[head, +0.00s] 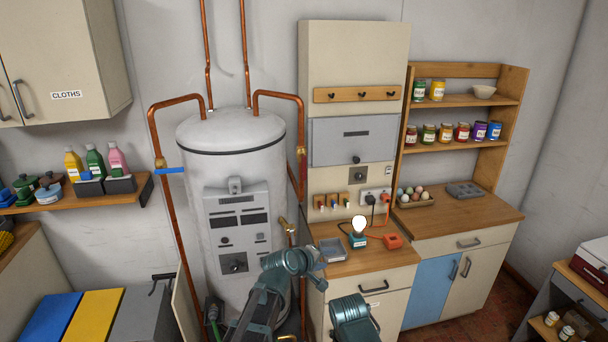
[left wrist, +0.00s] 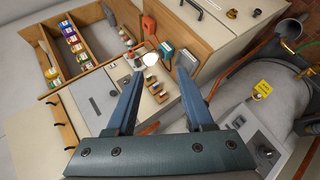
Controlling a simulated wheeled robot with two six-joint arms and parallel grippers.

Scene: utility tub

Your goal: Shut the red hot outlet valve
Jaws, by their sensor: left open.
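The red valve handle (head: 302,164) is on the copper pipe at the right side of the white tank (head: 232,160). It hangs upright, in line with the pipe. A blue handle (head: 169,170) on the left pipe lies crosswise. My left gripper (head: 316,274) is low in front of the tank and cabinet, below and apart from the red handle. In the left wrist view the left gripper (left wrist: 158,72) is open and empty, its fingers toward the worktop. I cannot make out the red handle there. My right gripper is not in view.
A brass fitting (head: 284,224) is by the tank's lower right. Space before the red handle looks clear.

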